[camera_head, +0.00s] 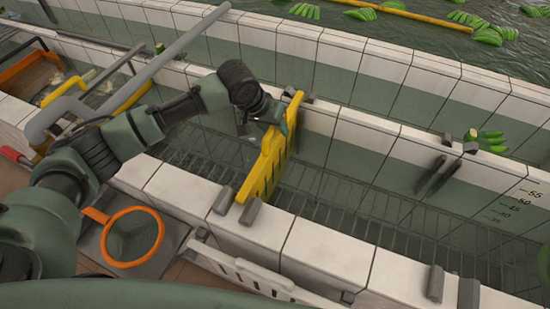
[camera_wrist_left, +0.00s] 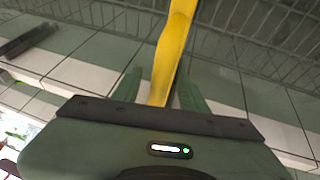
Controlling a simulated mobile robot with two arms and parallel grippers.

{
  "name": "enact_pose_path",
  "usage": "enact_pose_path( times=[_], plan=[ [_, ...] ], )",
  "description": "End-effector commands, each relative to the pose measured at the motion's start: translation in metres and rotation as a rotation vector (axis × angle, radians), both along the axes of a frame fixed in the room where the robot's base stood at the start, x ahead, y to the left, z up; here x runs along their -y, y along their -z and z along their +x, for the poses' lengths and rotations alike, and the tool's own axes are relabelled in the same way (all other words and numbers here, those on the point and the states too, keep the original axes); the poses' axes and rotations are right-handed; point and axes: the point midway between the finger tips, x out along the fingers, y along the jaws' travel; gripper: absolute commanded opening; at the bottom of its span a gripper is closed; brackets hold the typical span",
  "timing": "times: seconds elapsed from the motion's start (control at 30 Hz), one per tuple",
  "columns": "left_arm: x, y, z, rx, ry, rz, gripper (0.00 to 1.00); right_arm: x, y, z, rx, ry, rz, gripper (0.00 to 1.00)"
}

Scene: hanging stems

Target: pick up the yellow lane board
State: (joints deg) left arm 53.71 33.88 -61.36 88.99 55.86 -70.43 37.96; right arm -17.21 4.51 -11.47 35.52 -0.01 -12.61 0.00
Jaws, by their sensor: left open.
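The yellow lane board (camera_head: 268,160) stands upright across the tiled channel, with its ends by grey brackets on the two walls. It has slots along its lower part. My left gripper (camera_head: 284,122) is at the board's upper far part. In the left wrist view the yellow board (camera_wrist_left: 173,55) runs between the two green fingers (camera_wrist_left: 160,90), which stand apart on either side of it. The left gripper is open. Whether a finger touches the board I cannot tell. My right gripper is in neither view.
Grey brackets (camera_head: 436,283) stand on the near wall further right. A white slotted board (camera_head: 262,276) lies low outside the near wall. An orange-rimmed net (camera_head: 130,238) is at lower left.

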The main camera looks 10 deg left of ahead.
Motion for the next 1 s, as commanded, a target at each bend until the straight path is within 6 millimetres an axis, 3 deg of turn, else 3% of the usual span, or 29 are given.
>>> enact_pose_path(
  times=[0.1,0.27,0.63,0.83,1.0],
  plan=[
    [0.000,0.000,0.000,0.000,0.000,0.000,0.43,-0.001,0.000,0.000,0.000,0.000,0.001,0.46],
    [0.000,0.000,0.000,0.000,0.000,0.000,0.00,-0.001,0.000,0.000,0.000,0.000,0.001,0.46],
    [0.000,-0.002,0.001,0.004,0.001,-0.002,0.00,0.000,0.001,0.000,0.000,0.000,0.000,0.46],
    [0.000,-0.004,0.001,0.006,0.001,-0.002,0.00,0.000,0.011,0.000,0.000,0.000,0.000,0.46],
    [0.001,-0.030,0.002,0.008,0.001,-0.004,0.00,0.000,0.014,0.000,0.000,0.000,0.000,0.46]
  ],
)
